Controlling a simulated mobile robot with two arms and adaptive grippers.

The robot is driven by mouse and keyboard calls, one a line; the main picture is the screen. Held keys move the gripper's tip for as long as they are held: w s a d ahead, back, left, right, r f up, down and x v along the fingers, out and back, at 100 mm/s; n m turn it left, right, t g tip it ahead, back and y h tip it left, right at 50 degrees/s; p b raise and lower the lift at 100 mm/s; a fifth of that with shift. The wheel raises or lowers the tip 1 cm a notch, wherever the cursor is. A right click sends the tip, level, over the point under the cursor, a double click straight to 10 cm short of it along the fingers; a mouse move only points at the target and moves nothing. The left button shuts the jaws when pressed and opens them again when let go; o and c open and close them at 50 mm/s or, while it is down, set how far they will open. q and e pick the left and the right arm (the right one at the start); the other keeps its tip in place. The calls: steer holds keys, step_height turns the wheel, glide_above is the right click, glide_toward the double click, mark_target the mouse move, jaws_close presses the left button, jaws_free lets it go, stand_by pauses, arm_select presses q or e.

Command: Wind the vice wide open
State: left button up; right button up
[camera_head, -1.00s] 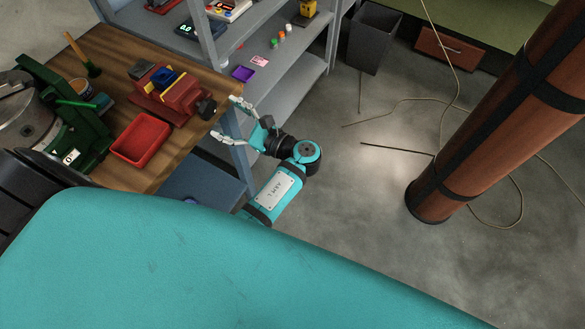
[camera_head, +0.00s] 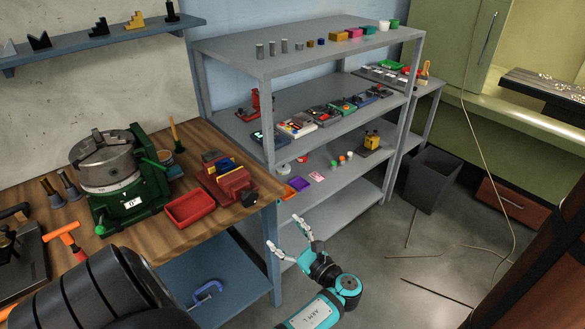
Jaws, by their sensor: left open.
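The red vice (camera_head: 236,186) sits on the wooden bench near its right end. A yellow piece and a dark blue piece (camera_head: 211,171) show at its jaws; I cannot tell how tightly they sit. A dark round knob (camera_head: 249,198) is at the vice's right end, facing the bench edge. My left gripper (camera_head: 283,231) is open and empty, just off the bench's right corner, its pale fingers pointing up and left toward the knob. It is apart from the vice. My right gripper is not in view.
A red tray (camera_head: 190,208) lies left of the vice. A green rotary table (camera_head: 130,195) stands further left. A grey shelf unit (camera_head: 270,66) with several small items stands behind the bench's right end.

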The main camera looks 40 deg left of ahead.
arm_select(q)
steer(key=s+d+f+h, duration=0.1)
steer(key=s+f+h, duration=0.1)
steer(key=f, duration=0.7)
steer(key=s+d+f+t+h+b, duration=0.1)
steer(key=d+f+h, duration=0.1)
steer(key=f, duration=0.7)
steer(key=s+d+f+h+b, duration=0.1)
steer(key=f+h, duration=0.3)
steer(key=f, duration=0.5)
steer(key=shift+s+d+t, duration=0.25)
steer(key=shift+s+t, duration=0.05)
steer(key=shift+s, duration=0.55)
steer(key=shift+w, duration=0.1)
